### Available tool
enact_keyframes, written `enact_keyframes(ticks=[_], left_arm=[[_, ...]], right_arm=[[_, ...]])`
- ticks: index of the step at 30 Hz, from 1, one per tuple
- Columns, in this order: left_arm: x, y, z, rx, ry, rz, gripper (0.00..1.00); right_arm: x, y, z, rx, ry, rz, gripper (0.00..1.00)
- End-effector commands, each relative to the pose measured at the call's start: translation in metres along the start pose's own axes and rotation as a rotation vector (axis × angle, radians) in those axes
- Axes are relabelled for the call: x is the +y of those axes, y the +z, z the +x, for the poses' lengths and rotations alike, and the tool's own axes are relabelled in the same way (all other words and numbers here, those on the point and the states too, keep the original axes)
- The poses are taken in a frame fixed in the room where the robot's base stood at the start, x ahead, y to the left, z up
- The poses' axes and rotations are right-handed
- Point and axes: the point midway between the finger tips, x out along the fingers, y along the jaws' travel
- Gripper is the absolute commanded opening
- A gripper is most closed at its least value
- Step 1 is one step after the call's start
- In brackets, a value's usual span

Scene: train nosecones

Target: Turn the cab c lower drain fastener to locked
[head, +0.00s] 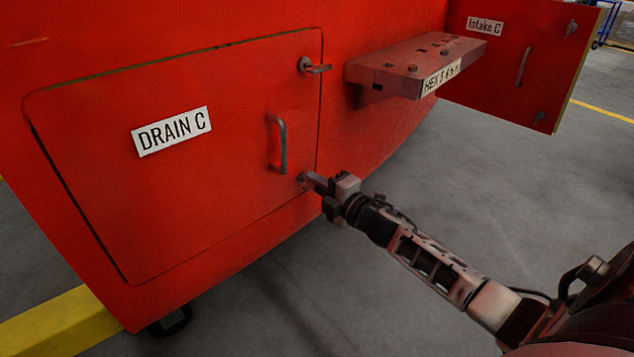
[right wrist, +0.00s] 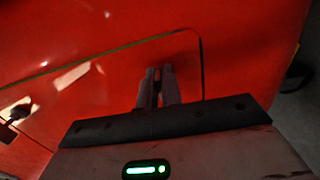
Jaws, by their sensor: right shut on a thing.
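The red drain panel (head: 200,200), labelled "DRAIN C" (head: 171,131), lies closed in the red cab front. My right gripper (head: 308,180) is at the panel's lower right corner, shut on the lower drain fastener (head: 301,178), which its fingers mostly hide. In the right wrist view the gripper fingers (right wrist: 157,88) are close together against the panel near its rounded corner. How the fastener is turned cannot be told. The upper drain fastener (head: 314,67) sits at the panel's upper right, its tab pointing right. My left gripper is not in view.
A grey bar handle (head: 280,145) stands out from the panel above my right gripper. A red tool shelf (head: 415,65) marked "HEX" juts out at the upper right. Beyond it the "Intake C" panel (head: 520,65) stands swung open. Grey floor (head: 480,180) is clear at the right.

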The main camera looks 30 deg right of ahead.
Motion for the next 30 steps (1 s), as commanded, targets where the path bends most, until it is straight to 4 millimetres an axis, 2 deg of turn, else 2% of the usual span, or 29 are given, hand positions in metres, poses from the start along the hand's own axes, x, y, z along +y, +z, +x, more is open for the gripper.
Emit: enact_keyframes(ticks=[4,6,7,18,23,30], left_arm=[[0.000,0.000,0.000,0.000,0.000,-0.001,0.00],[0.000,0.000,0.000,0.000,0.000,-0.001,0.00],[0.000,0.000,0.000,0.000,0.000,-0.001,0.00],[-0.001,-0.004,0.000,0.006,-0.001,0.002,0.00],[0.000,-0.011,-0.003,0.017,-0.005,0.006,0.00],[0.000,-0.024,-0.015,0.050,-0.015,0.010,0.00]], right_arm=[[0.001,0.001,0.000,-0.002,0.001,0.004,0.00],[0.000,0.001,0.000,-0.002,0.000,0.003,0.26],[0.000,0.001,0.000,-0.002,0.000,0.003,0.28],[0.000,0.000,-0.006,-0.001,-0.001,0.001,0.28],[0.000,0.000,-0.031,-0.001,-0.004,0.000,0.28],[0.000,0.000,-0.088,-0.003,-0.005,0.003,0.28]])
